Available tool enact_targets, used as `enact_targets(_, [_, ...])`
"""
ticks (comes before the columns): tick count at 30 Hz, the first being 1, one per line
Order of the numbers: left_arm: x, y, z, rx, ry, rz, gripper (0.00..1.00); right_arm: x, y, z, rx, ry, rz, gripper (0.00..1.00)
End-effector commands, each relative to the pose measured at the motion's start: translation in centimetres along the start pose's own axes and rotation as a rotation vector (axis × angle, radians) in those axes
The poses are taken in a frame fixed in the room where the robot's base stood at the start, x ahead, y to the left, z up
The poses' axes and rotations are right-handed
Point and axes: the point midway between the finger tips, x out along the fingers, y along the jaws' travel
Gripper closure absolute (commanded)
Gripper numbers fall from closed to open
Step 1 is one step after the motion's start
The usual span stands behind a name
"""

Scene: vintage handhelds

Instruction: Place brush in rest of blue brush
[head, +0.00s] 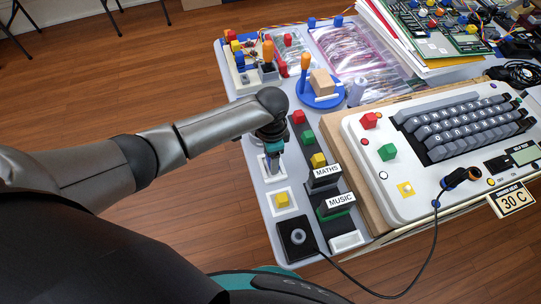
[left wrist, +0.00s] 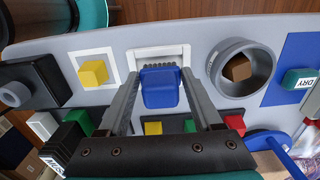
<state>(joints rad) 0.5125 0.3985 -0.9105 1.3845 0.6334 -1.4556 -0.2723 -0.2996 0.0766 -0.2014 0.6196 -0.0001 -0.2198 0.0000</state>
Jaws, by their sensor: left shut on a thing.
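My left gripper (head: 272,168) reaches down over a white square frame at the table's left edge. In the left wrist view its fingers (left wrist: 160,95) are shut on a blue block (left wrist: 160,86), which overlaps the white frame (left wrist: 183,52). I cannot tell whether the block still rests in it. One upright orange-handled tool, perhaps a brush, (head: 305,64) stands by a round blue base (head: 306,97). Another orange handle (head: 268,52) rises from a grey block to its left. Their lower ends are unclear. My right gripper is not in view.
A yellow block (head: 282,200) sits in a nearby white frame. A dark strip with coloured blocks and the MATHS (head: 325,172) and MUSIC (head: 340,199) labels lies right of the gripper. A keyboard machine (head: 390,180) fills the right. A grey ring (left wrist: 237,88) holds a brown block.

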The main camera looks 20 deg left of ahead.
Motion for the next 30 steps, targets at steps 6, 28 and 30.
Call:
enact_targets(6, [0.3, 0.0, 0.0, 0.000, 0.000, 0.001, 0.19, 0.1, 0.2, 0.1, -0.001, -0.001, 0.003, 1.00])
enact_targets(28, [-5.2, -0.1, -0.1, 0.000, 0.003, -0.001, 0.04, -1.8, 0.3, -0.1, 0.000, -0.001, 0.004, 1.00])
enact_targets(30, [-6.8, -0.1, 0.0, 0.001, 0.003, -0.002, 0.04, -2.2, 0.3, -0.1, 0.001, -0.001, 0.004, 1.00])
